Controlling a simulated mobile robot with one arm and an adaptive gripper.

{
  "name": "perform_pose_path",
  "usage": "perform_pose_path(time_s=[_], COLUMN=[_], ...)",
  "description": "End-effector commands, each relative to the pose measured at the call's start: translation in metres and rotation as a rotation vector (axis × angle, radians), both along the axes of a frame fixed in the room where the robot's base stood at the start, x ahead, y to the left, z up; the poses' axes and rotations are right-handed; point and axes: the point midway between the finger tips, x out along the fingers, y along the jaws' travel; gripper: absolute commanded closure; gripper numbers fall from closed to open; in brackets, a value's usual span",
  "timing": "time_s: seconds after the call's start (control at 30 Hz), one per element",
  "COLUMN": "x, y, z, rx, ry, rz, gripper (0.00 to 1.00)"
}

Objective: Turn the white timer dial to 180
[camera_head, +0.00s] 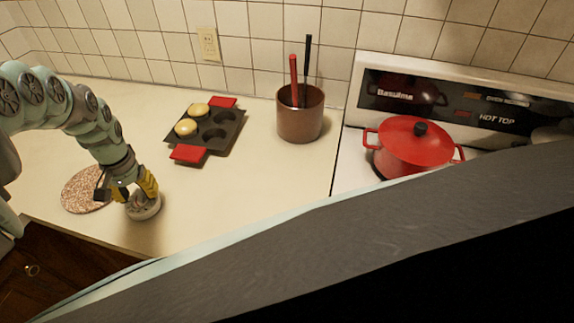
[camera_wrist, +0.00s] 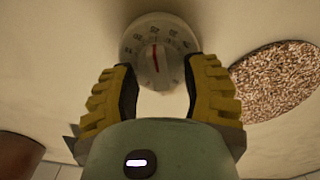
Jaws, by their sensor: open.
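The white timer dial (camera_head: 144,206) stands on the counter at the front left, partly hidden by my gripper in the head view. In the wrist view the round timer dial (camera_wrist: 158,52) shows numbers around its rim and a red pointer line on its face; the numbers are too small to read surely. My gripper (camera_head: 136,193) is just above the dial. In the wrist view its two yellow-padded fingers (camera_wrist: 163,85) are spread, one on each side of the dial's near part. I see nothing held, and cannot tell whether the fingers touch the dial.
A speckled round mat (camera_head: 84,190) lies left of the dial. A muffin tin (camera_head: 225,140) with red handles holds two buns behind it. A brown utensil pot (camera_head: 300,120) and a stove with a red lidded pot (camera_head: 412,145) are farther right. Counter right of the dial is clear.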

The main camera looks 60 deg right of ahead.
Motion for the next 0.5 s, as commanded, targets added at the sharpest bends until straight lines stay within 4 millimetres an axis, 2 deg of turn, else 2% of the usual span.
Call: perform_pose_path(time_s=[0.3, 0.33, 0.5], x=[-0.0012, -0.0012, -0.0012], y=[-0.0017, -0.0017, -0.0016], z=[-0.0019, -0.0018, -0.0019], rx=[0.001, 0.001, 0.001], ry=[0.001, 0.001, 0.001], rz=[-0.005, -0.005, -0.005], gripper=[0.54, 0.51, 0.68])
